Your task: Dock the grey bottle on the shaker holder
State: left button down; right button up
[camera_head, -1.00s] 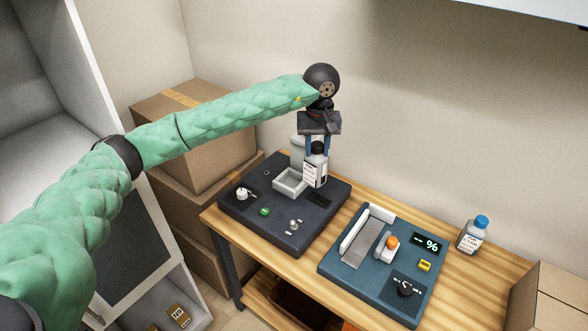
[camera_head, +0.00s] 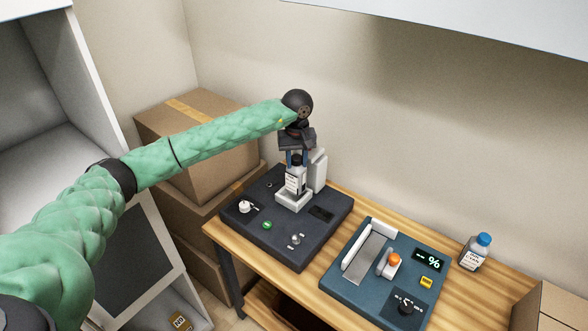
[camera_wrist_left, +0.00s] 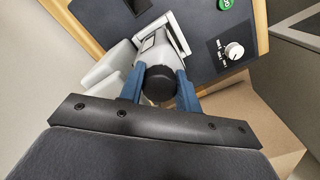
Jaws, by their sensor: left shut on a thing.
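The grey bottle (camera_head: 293,185) has a black cap and a pale label and stands about upright. My left gripper (camera_head: 297,163) is shut on it near the top, with blue fingers on either side. In the left wrist view the black cap (camera_wrist_left: 157,84) sits between the fingers. The bottle's base is at the pale tray-like shaker holder (camera_head: 297,206) on the dark machine (camera_head: 262,232). The bottle hides part of the tray, and I cannot tell whether its base touches the floor of it. My right gripper is not in view.
A pale upright block (camera_head: 318,170) stands just behind the holder. The dark machine has a green button (camera_head: 267,225) and knobs. A teal device (camera_head: 370,290) and a blue-capped bottle (camera_head: 474,253) are to the right. Cardboard boxes (camera_head: 190,150) stand behind left.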

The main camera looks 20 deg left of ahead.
aim_at(294, 169)
pick_arm(q)
jog(key=shift+w+a+f, duration=0.25)
jog(key=shift+a+f, duration=0.05)
jog(key=shift+a, duration=0.2)
jog(key=shift+f, duration=0.55)
notch_tip(294, 169, down, 2)
jog(key=shift+s+f, duration=0.1)
jog(key=shift+f+p, duration=0.3)
jog(key=shift+f, duration=0.1)
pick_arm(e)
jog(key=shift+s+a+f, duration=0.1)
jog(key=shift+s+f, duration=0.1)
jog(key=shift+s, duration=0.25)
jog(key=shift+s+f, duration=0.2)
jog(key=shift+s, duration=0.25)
pick_arm(q)
jog(key=shift+f, duration=0.1)
jog(key=c, duration=1)
grip_release()
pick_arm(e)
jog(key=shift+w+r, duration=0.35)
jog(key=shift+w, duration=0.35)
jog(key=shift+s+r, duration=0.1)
